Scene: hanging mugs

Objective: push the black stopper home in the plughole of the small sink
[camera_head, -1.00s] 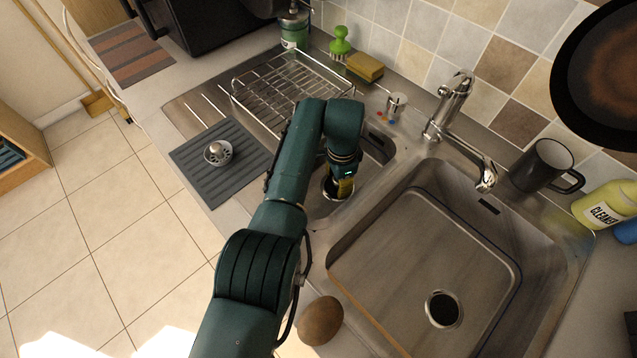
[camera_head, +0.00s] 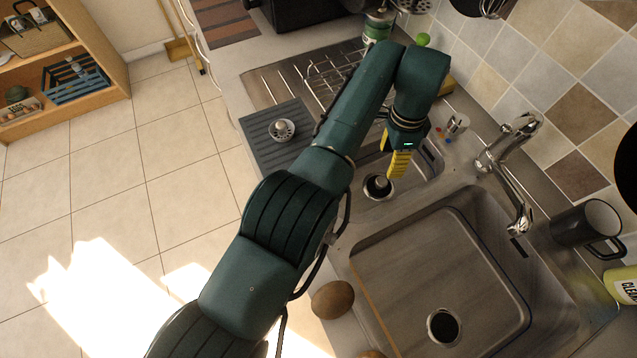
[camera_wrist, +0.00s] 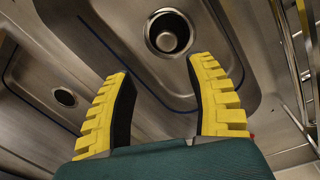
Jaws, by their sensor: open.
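The small sink's plughole (camera_head: 378,187) has a pale metal rim and shows just below my gripper in the head view. A dark round piece, which looks like the black stopper (camera_head: 380,183), sits within it; I cannot tell how deep it is seated. In the wrist view the plughole (camera_wrist: 152,36) is at the top, with the dark round piece (camera_wrist: 167,41) inside the rim. My gripper (camera_head: 391,164) is open and empty above the small sink (camera_head: 420,172). Its yellow fingers stand wide apart in the wrist view (camera_wrist: 162,66), pointing towards the plughole and apart from it.
The large sink (camera_head: 430,265) with its open drain (camera_head: 443,326) lies to the right. The tap (camera_head: 508,155) and a dark mug (camera_head: 585,225) stand behind it. A metal strainer (camera_head: 281,129) rests on the grey mat (camera_head: 262,135). A brown egg-shaped object (camera_head: 332,299) lies on the front edge.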

